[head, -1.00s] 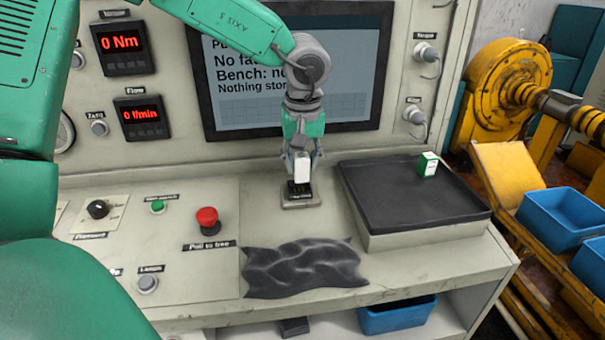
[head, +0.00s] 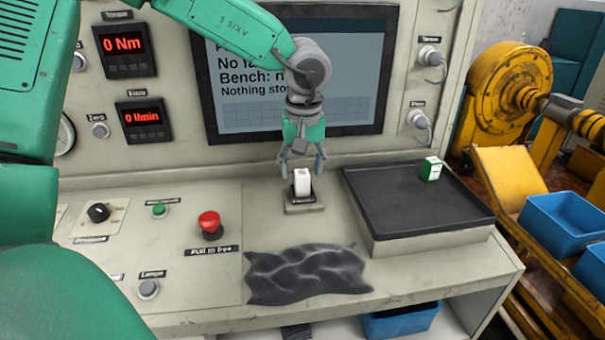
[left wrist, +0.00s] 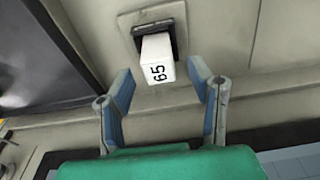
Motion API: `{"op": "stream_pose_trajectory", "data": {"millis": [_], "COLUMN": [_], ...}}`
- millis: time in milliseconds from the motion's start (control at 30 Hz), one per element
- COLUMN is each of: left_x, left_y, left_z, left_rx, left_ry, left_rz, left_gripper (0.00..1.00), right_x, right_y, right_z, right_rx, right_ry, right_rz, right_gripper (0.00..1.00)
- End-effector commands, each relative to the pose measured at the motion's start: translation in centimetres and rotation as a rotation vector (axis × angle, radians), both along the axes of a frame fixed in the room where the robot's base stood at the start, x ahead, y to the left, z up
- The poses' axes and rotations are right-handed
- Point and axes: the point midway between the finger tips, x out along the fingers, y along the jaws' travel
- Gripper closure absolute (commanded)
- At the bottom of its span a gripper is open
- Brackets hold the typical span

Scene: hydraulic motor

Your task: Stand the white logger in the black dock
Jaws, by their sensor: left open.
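The white logger (head: 302,181) stands upright in the black dock (head: 304,200), which sits on a pale base on the bench. In the left wrist view the logger (left wrist: 157,60) shows the marking 65 on its end, and the dark dock (left wrist: 176,36) surrounds its far end. My left gripper (head: 302,170) is above the logger with its fingers spread apart on either side. In the left wrist view the open fingers (left wrist: 163,90) are clear of the logger. My right gripper is not in view.
A black-topped tray (head: 415,200) stands right of the dock with a green and white box (head: 431,169) at its back. A crumpled dark cloth (head: 305,273) lies in front. A red button (head: 209,222) rises at left. The screen (head: 350,80) is behind the gripper.

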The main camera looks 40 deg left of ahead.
Motion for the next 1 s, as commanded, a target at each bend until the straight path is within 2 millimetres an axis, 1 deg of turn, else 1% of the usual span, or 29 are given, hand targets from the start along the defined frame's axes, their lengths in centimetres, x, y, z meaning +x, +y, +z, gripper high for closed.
{"op": "stream_pose_trajectory", "data": {"millis": [33, 200, 300, 400, 600, 1000], "left_x": [0.0, -0.4, -0.5, -0.6, -0.8, -0.9], "left_y": [-0.2, -0.8, -1.0, -1.1, -1.1, -1.2], "left_z": [1.4, 5.2, 7.0, 8.4, 9.5, 9.6], "left_rx": [-0.002, -0.001, 0.000, 0.000, -0.001, -0.001], "left_ry": [-0.005, -0.006, -0.005, -0.004, 0.000, -0.001], "left_rz": [-0.001, 0.000, -0.001, 0.000, -0.001, -0.001], "left_gripper": [0.52, 0.52, 0.52, 0.52, 0.52, 0.52], "right_x": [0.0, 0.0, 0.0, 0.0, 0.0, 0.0], "right_y": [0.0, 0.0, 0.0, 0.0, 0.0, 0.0], "right_z": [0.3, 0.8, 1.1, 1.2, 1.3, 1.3], "right_rx": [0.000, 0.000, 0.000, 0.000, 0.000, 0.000], "right_ry": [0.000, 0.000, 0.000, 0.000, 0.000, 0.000], "right_rz": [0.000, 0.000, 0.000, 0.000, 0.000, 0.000], "right_gripper": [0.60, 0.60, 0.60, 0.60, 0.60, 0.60]}}
